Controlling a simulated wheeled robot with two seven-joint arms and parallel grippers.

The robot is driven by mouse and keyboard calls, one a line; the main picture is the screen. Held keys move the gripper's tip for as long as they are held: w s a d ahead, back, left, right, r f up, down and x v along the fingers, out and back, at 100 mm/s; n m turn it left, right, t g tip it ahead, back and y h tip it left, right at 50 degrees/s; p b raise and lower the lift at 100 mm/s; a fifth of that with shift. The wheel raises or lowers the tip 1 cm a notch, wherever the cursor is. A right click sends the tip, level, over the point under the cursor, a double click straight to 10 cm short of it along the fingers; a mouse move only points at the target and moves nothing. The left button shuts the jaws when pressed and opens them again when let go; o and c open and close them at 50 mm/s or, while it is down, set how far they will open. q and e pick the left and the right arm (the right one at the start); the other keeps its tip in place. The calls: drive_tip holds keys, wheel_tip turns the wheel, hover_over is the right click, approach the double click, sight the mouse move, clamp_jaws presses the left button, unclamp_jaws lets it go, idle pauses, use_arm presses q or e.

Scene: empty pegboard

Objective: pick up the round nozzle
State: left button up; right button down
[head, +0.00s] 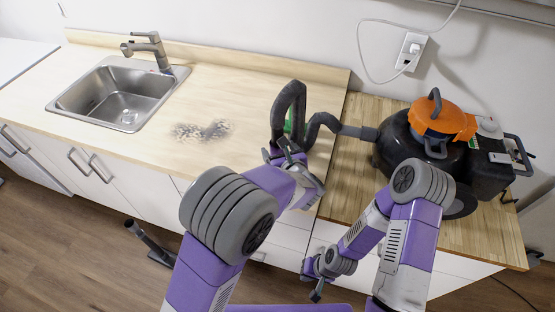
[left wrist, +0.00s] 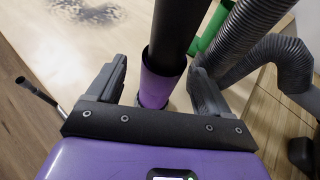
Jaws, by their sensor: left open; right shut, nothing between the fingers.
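A black tube (left wrist: 172,45) with a purple lower section (left wrist: 157,88) stands between the fingers of my left gripper (left wrist: 158,85) in the left wrist view. The fingers are open, one on each side of it. I take this tube to be the round nozzle, but its end is hidden. In the head view my left gripper (head: 287,150) is at the front counter edge, just below the looped black hose (head: 289,93). A green part (head: 288,121) shows inside the loop. My right gripper (head: 317,290) is shut and empty, low in front of the cabinets.
The vacuum cleaner (head: 405,140) with its orange top stands on the right counter, its hose running left. A dark dirt patch (head: 202,130) lies on the left counter, near the sink (head: 120,95). A black wand with a floor head (head: 150,243) is on the floor.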

use_arm(q)
drive_tip(key=x, duration=0.4)
drive_tip(key=shift+w+r, duration=0.1)
drive_tip(key=shift+w, duration=0.2)
drive_tip(key=c, duration=1)
